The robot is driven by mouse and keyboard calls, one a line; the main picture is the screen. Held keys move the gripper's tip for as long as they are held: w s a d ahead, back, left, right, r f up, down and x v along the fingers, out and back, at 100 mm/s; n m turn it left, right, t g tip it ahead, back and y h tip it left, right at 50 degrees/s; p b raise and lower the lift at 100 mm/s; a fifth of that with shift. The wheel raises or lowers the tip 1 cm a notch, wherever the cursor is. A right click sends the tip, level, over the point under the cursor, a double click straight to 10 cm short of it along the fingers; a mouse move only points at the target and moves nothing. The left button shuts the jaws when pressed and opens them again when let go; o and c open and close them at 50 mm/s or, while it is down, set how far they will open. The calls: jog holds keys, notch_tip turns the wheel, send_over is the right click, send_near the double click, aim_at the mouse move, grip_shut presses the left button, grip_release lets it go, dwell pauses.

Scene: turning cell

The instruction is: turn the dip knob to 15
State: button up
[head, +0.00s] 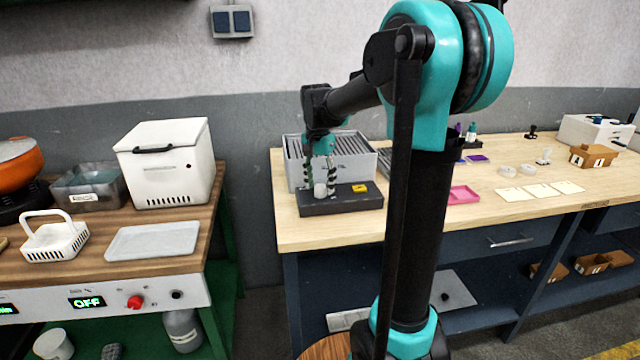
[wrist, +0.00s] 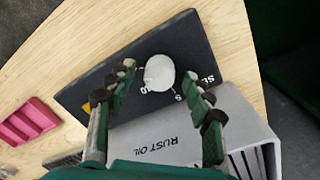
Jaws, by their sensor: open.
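A round pale knob (wrist: 159,73) sits on top of a dark box (wrist: 107,78) on the light wood bench. White lettering and numbers are printed around it, partly hidden by the knob and my fingers; a 10 and a 5 can be made out. I cannot read the knob's setting. The knob also shows in the head view (head: 320,190). My gripper (head: 319,178) points down over the box and is open. In the wrist view its fingertips lie on either side of the knob, with gaps showing; I cannot tell their exact height.
A grey ribbed bin marked RUST OIL (wrist: 188,128) stands right beside the box. A yellow label (head: 360,188) lies on the box. A pink tray (head: 464,195) and white cards (head: 540,190) lie farther right. The left bench has a red knob (head: 135,302) and an OFF display (head: 87,302).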

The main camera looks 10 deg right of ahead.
aim_at(319, 186)
notch_tip(319, 186, up, 12)
jog(key=shift+w+a, duration=0.15)
jog(key=shift+a, duration=0.05)
dwell(0.5)
